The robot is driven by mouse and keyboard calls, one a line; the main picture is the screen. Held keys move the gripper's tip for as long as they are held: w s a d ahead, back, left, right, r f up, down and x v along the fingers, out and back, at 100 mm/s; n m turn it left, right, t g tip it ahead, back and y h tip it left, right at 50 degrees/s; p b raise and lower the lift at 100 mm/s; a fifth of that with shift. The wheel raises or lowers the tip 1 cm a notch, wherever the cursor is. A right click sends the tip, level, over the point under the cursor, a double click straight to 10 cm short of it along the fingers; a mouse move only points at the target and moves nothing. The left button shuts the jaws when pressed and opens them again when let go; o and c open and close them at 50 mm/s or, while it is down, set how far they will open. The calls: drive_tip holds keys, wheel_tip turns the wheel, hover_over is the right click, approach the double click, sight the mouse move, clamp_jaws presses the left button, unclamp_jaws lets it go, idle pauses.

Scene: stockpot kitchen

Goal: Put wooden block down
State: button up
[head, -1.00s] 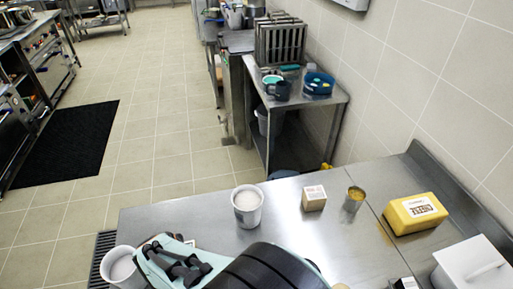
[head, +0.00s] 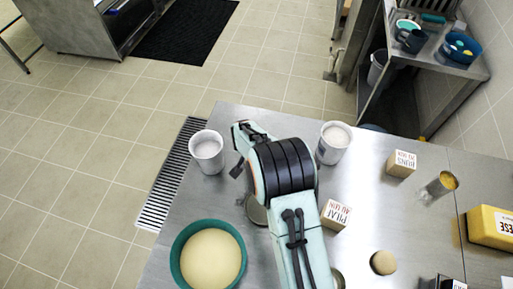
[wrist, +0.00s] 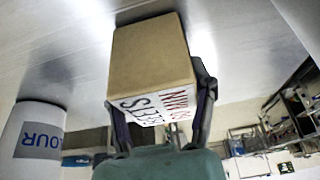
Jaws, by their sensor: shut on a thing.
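A wooden block (wrist: 150,55), plain brown with a white printed label on one side, is between the two dark fingers of my gripper (wrist: 160,97) in the wrist view. My gripper is shut on it. The block is close to a grey steel surface (wrist: 60,60); I cannot tell whether it touches. In the head view my arm hides the held block and most of the gripper. Two other labelled blocks stand on the steel table (head: 370,205): a pilaf block (head: 335,214) right beside my arm and another block (head: 402,163) farther right.
White tubs (head: 207,152) (head: 333,144) stand either side of my arm's end. A teal bowl of dough (head: 210,258) is at front left. A tin (head: 440,184), a yellow cheese block (head: 490,228) and a dough ball (head: 383,262) are at right. A floor grate (head: 172,175) borders the table.

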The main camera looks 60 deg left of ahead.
drive_tip(key=o, duration=1.2)
drive_tip(key=shift+f, duration=0.1)
drive_tip(key=v, duration=1.2)
drive_tip(key=shift+w+r, duration=0.1)
drive_tip(key=shift+r, duration=0.1)
